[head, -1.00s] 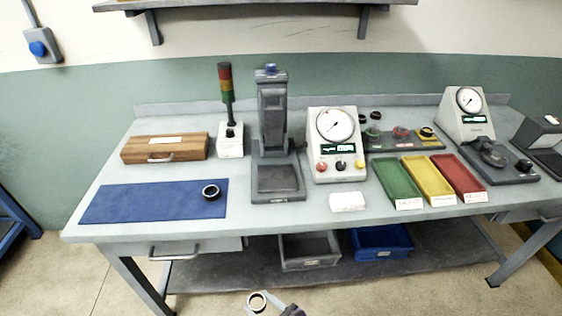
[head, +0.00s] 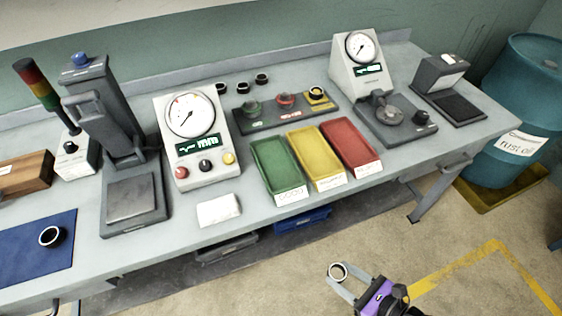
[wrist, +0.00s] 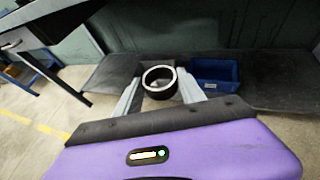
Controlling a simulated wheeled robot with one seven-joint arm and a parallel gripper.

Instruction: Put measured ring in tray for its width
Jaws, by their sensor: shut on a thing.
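In the wrist view the ring (wrist: 159,82) sits between the two grey fingertips. On the bench stand a green tray (head: 257,153), a yellow tray (head: 293,143) and a red tray (head: 334,131), side by side with white labels at their front. The label words are too small to read surely. All three trays look empty.
Another ring (head: 50,236) lies on the blue mat (head: 20,265). A dial gauge (head: 188,118) stands left of the trays, a second gauge (head: 357,55) behind right. A blue drum (head: 520,105) stands right. The floor before the bench is clear.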

